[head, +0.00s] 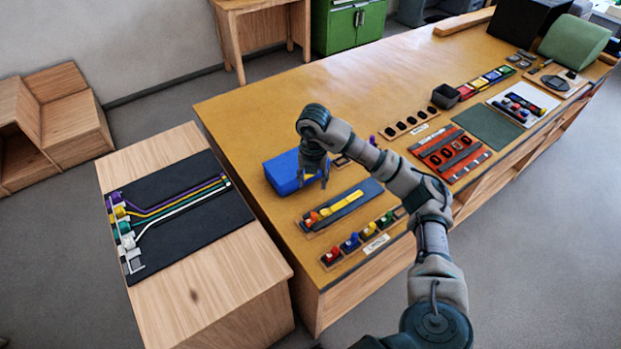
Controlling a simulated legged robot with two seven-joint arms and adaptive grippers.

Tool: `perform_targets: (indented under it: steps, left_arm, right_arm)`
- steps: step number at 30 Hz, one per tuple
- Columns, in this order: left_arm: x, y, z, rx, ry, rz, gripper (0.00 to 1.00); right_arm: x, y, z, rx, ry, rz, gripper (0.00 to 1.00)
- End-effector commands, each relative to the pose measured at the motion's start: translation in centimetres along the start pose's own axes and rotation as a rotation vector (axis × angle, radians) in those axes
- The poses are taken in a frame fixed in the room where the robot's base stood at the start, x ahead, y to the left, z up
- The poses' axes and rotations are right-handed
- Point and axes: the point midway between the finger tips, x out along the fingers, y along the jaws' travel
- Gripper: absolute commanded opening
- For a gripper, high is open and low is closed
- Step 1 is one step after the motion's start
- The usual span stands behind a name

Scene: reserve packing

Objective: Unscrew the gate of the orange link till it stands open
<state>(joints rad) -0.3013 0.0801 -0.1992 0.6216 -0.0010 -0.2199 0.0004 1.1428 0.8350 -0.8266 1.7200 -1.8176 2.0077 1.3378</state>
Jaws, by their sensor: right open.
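My right gripper (314,179) is open and empty, pointing down with its fingers at the right edge of a blue box (283,173). I cannot tell whether it touches the box. A small orange piece (312,217) lies at the left end of a dark blue strip with yellow parts, just below the gripper in the picture. Red-orange oval rings (435,158) lie in a red tray farther right. Which of these is the orange link is too small to tell, and no gate can be made out. My left gripper is not in view.
Small coloured pieces (351,242) stand in a row near the table's front edge. A wooden strip with dark ovals (405,123) lies behind my right arm. A dark board with coloured cables (188,238) lies on the left bench. The table's far left is clear.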

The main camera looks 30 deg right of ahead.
Motion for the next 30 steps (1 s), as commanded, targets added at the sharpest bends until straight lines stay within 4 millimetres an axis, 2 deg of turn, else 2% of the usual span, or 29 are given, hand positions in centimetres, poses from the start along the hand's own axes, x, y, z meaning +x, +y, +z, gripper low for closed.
perform_targets:
  steps: [8,21,25,30]
  left_arm:
    - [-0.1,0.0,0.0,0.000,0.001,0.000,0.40]
    - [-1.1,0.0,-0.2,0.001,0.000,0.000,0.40]
    - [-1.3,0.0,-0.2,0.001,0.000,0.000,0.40]
    - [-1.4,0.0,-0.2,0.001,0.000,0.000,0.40]
  right_arm:
    - [4.3,-0.1,-0.1,0.004,0.005,-0.005,0.50]
    - [13.5,0.1,-0.2,0.002,0.003,-0.005,0.50]
    - [15.5,0.0,-0.1,0.001,0.002,-0.003,0.50]
    - [16.9,-0.1,-0.1,0.001,0.002,-0.001,0.50]
